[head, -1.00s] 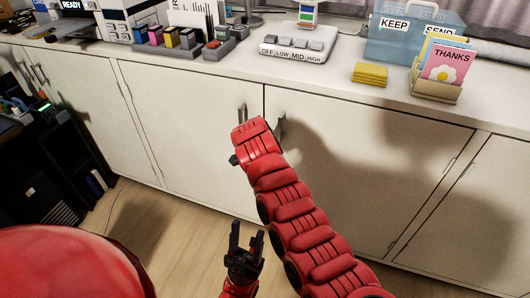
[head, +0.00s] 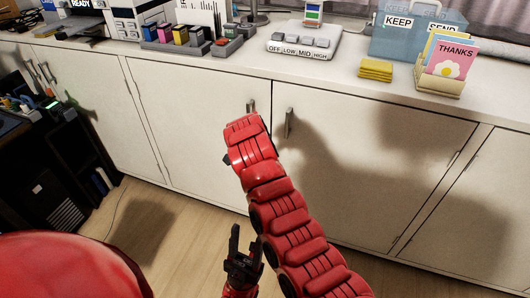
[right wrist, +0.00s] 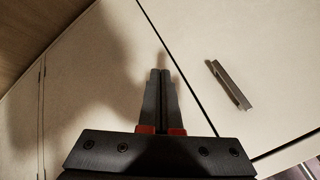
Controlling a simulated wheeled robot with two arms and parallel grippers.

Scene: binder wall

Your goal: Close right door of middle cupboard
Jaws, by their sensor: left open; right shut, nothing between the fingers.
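The middle cupboard has a pale right door (head: 400,150) and left door (head: 190,120), with a thin dark seam between them. The right door looks flush or nearly so; a tiny gap cannot be ruled out. Its upright metal handle (head: 289,122) is right of the seam. The left door's handle (head: 251,105) shows just above my right arm. My right gripper is hidden by its arm in the head view; in the right wrist view my right gripper (right wrist: 160,72) is shut and empty, close before a door face beside the seam. My left gripper (head: 240,236) is open and empty, low over the floor.
A dark desk unit (head: 65,190) stands at the left. Wooden floor (head: 140,225) is clear before the cupboards.

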